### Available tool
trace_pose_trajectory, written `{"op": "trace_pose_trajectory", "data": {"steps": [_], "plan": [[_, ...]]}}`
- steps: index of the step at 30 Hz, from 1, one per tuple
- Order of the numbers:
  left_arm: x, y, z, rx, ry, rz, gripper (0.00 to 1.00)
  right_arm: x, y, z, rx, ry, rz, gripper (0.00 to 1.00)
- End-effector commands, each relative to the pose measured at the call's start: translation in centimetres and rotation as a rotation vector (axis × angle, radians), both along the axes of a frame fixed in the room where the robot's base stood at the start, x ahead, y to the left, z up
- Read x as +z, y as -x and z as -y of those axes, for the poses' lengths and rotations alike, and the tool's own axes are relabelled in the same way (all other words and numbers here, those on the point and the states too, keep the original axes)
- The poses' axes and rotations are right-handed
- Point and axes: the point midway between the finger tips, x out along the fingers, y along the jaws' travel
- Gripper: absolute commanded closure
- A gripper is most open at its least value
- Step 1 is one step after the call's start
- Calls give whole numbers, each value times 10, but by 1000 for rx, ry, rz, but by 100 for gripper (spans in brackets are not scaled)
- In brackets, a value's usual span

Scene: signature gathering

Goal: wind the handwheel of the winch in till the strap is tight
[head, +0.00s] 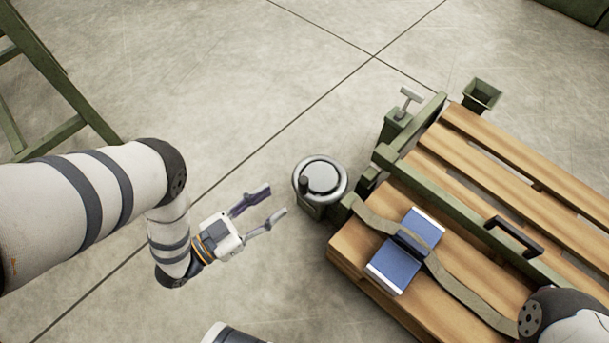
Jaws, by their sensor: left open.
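The winch's handwheel (321,178) is a round silver disc with a dark upright knob near its left rim. It sits on a green mount at the left edge of the wooden bench. The strap (455,287) is olive-brown and runs from the winch side across the bench, over a blue book-like block (406,251). It curves and looks slack. My left gripper (278,203) is open and empty, left of the handwheel and apart from it, with its fingers pointing toward it. My right arm shows at the lower right; its gripper is out of view.
The slatted wooden bench (345,257) has a green rail carrying a dark handle (514,236). A T-handled clamp (408,101) and a small green bin (481,95) stand at its far side. A green frame (50,140) stands at the left. The floor between is clear.

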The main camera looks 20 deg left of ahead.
Motion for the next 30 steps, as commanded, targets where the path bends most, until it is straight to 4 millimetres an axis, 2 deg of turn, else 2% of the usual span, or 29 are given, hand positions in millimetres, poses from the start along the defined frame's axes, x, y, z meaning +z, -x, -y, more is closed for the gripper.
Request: {"op": "trace_pose_trajectory", "data": {"steps": [6,10,15,22,23,27,28,30], "plan": [[-3,-50,28,-1,2,-1,60,-15,0,-2,2,-4,-12,60],[-3,-72,40,-1,0,-1,60,-20,0,-3,2,-5,-15,60],[-1,-84,47,0,-1,-3,60,-23,0,-3,1,-7,-16,60],[-1,-85,47,0,-1,-3,60,-22,0,-3,2,-7,-16,60],[-1,-85,47,0,-1,-3,64,-22,0,-3,2,-7,-16,60],[-1,-85,47,0,-1,-3,96,-22,0,-3,2,-7,-16,60],[-1,-85,47,0,-1,-3,100,-22,0,-3,2,-7,-16,60],[-1,-85,47,0,-1,-3,100,-22,0,-3,2,-7,-16,60]]}}
